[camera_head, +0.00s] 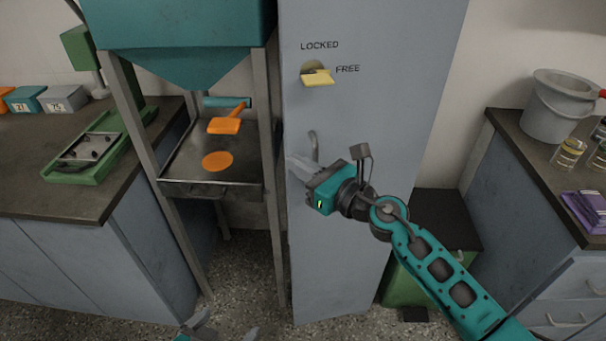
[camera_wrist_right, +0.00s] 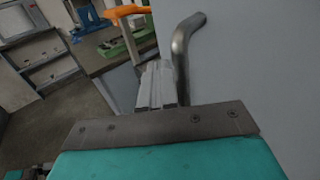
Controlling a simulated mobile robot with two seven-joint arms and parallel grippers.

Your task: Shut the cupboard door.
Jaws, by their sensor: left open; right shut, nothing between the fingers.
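The cupboard door (camera_head: 370,120) is the tall grey-blue panel in the middle of the head view. I cannot tell from here whether it stands ajar. Its curved metal handle (camera_head: 314,143) is near its left edge; it also shows in the right wrist view (camera_wrist_right: 182,58). A yellow latch knob (camera_head: 318,77) above it lies about level, by the word FREE. My right gripper (camera_head: 292,165) is shut and empty at the door's left edge, just below the handle. In the wrist view its closed fingers (camera_wrist_right: 156,86) are beside the handle. My left gripper (camera_head: 202,326) is open, low, partly cut off.
Left of the door stands a teal hopper (camera_head: 180,40) on a metal frame, with a tray (camera_head: 185,165) and orange pieces. A counter (camera_head: 60,190) is further left. On the right are another counter (camera_head: 520,150), a grey bucket (camera_head: 550,105) and a green bin (camera_head: 405,285).

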